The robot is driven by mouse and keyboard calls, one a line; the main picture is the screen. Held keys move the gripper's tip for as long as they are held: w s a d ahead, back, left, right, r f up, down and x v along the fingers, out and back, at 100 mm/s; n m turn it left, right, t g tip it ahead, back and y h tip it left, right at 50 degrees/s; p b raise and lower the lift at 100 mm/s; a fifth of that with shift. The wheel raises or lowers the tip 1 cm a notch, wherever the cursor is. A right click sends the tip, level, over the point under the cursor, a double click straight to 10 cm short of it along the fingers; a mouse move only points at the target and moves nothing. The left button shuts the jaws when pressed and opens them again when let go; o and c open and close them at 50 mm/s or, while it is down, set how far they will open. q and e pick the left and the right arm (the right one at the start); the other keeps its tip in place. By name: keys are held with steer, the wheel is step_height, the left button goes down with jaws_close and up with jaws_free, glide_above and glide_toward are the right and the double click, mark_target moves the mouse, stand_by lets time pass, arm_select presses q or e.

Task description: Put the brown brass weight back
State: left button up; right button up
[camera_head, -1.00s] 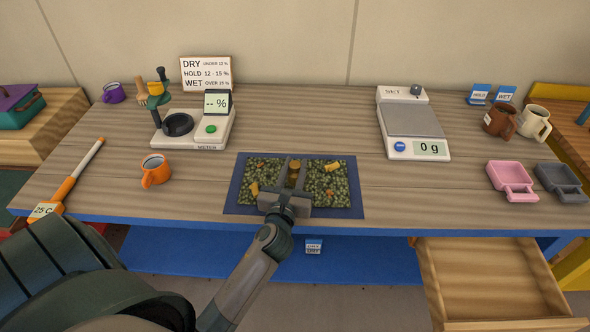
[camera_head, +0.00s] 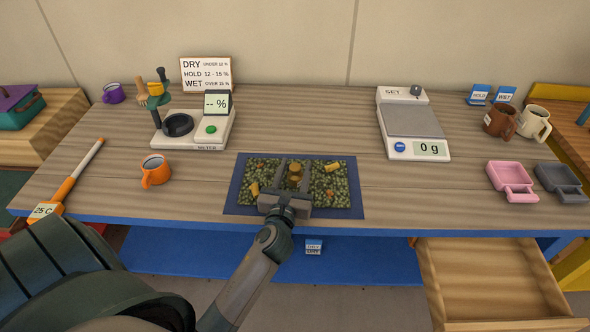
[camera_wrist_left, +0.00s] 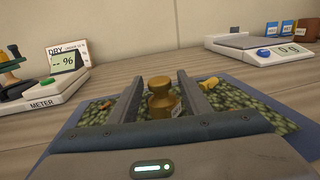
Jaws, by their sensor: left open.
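The brown brass weight (camera_head: 294,177) stands upright among the green beans on the blue mat (camera_head: 232,200), in the front middle of the table. In the left wrist view the weight (camera_wrist_left: 160,98) is a knobbed brass cylinder between the two fingers. My left gripper (camera_head: 293,175) is open, with a finger on each side of the weight; whether a finger touches it I cannot tell. The scale (camera_head: 412,122) stands behind to the right and reads 0 g. My right gripper is not in view.
A moisture meter (camera_head: 205,130) and an orange mug (camera_head: 155,171) stand left of the mat. A pink scoop (camera_head: 511,180) and a grey scoop (camera_head: 561,182) lie at the right. An open, empty wooden drawer (camera_head: 490,280) juts out below the table at front right.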

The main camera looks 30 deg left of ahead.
mark_target(294, 174)
arm_select(q)
steer(key=b+v, duration=0.1)
steer(key=v, duration=0.4)
steer(key=shift+s+d+f, duration=0.1)
steer(key=shift+s, duration=0.15)
steer(key=b+v, duration=0.1)
steer(key=v, duration=0.4)
steer(key=shift+s+d, duration=0.3)
steer(key=shift+s, duration=0.35)
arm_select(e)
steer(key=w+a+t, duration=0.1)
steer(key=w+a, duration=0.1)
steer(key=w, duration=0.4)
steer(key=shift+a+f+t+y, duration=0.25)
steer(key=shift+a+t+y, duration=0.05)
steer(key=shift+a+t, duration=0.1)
